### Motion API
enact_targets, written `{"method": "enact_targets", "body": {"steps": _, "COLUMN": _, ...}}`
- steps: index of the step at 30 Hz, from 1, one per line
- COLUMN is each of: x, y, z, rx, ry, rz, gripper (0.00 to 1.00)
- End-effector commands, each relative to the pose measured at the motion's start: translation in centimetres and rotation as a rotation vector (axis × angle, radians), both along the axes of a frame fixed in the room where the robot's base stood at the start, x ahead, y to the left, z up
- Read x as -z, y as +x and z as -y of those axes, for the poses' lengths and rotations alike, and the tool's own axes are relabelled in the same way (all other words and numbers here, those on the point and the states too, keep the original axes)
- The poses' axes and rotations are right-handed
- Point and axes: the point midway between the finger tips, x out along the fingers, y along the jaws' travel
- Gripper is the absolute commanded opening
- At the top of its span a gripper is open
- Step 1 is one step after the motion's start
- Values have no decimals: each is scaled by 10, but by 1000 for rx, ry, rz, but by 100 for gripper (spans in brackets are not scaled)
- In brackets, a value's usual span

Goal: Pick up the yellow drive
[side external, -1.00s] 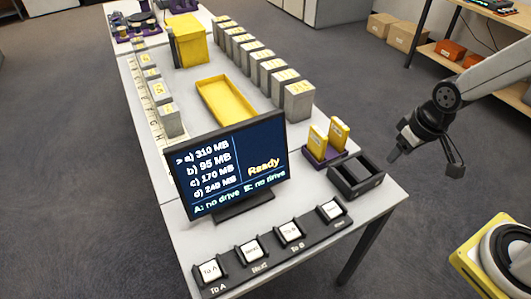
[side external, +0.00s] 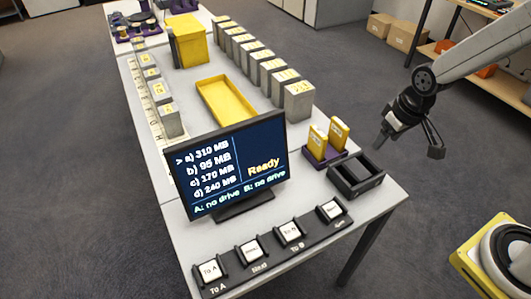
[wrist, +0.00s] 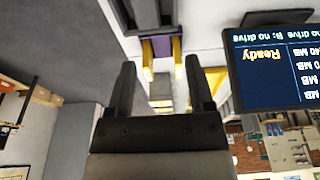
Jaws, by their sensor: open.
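Two yellow drives stand upright side by side in a purple holder (side external: 326,156) on the table's right side. The nearer drive (side external: 318,142) and the farther drive (side external: 339,132) both have pale labels. In the wrist view, the drives (wrist: 147,58) and (wrist: 177,50) show beyond my fingers, with the purple holder (wrist: 158,22) behind them. My gripper (side external: 408,148) is open and empty, in the air to the right of the drives and apart from them. Its two fingers (wrist: 160,75) are spread in the wrist view.
A black two-slot dock (side external: 356,175) sits just in front of the holder. A monitor (side external: 230,165) stands to the left, with a row of buttons (side external: 270,247) before it. A yellow tray (side external: 226,103) and a row of grey boxes (side external: 298,101) lie farther back.

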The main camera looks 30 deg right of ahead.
Motion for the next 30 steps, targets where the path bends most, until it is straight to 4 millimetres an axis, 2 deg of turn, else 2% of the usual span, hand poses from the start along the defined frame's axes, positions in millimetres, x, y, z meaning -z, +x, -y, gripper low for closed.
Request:
{"method": "enact_targets", "body": {"steps": 8, "x": 15, "y": 70, "z": 14, "rx": 3, "ry": -1, "rz": -31, "gripper": 68}}
{"method": "enact_targets", "body": {"steps": 18, "x": 51, "y": 146, "z": 37, "rx": 2, "ry": -1, "rz": -69, "gripper": 68}}
{"method": "enact_targets", "body": {"steps": 24, "x": 73, "y": 177, "z": 49, "rx": 1, "ry": 1, "rz": -85, "gripper": 68}}
{"method": "enact_targets", "body": {"steps": 30, "x": 84, "y": 190, "z": 55, "rx": 0, "ry": 2, "rz": -92, "gripper": 68}}
